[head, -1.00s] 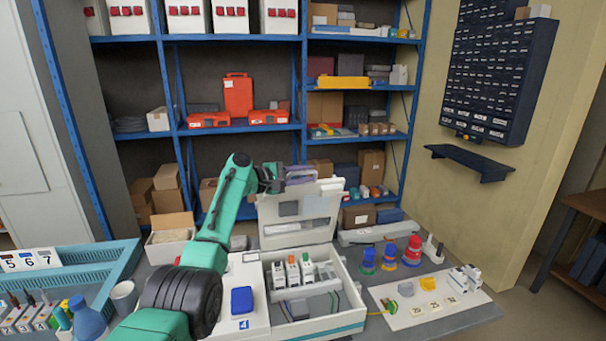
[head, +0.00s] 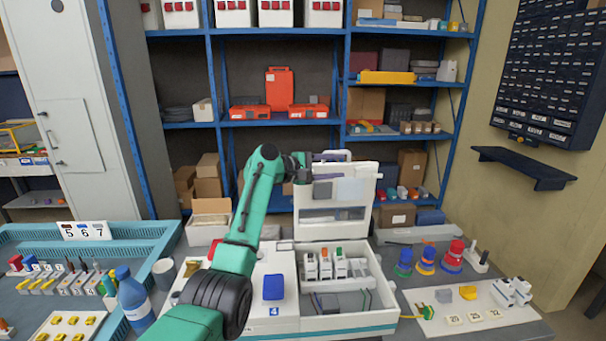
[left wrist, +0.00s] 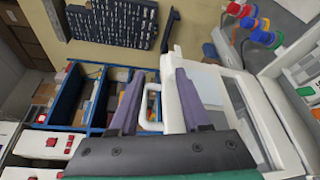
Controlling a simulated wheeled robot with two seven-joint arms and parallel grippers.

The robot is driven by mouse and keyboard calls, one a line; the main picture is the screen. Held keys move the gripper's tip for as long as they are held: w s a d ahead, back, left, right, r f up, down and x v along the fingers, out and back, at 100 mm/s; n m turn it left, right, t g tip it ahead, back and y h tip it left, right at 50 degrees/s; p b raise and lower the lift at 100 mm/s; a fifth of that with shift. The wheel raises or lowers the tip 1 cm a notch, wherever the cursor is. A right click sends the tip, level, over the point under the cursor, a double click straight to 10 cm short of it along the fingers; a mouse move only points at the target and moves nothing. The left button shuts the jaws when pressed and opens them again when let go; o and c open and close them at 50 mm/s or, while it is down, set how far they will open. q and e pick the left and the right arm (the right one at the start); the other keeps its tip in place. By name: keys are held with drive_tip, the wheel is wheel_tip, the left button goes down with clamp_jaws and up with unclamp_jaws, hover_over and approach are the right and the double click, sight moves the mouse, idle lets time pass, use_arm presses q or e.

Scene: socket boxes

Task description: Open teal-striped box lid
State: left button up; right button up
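The white box (head: 345,331) with a teal stripe along its lower front stands on the table in the head view. Its lid (head: 333,232) stands raised, nearly upright at the back edge, with the inside showing. My left gripper (head: 325,157) is at the lid's top edge, by the white handle. In the left wrist view, the purple fingers of the left gripper (left wrist: 155,85) are apart, with the handle (left wrist: 151,126) seen between them and the lid (left wrist: 258,125) to the right. Contact with the handle cannot be told. My right gripper is in neither view.
The box holds several switch modules (head: 333,264) and grey parts. A white panel with a blue block (head: 273,287) lies left of it. Coloured ring stacks (head: 427,259) and a parts board (head: 470,303) lie right. A blue shelf rack (head: 346,100) stands behind.

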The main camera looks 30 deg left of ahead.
use_arm(q)
drive_tip(key=b+v, duration=0.4)
drive_tip(key=v, duration=0.7)
idle(0.7)
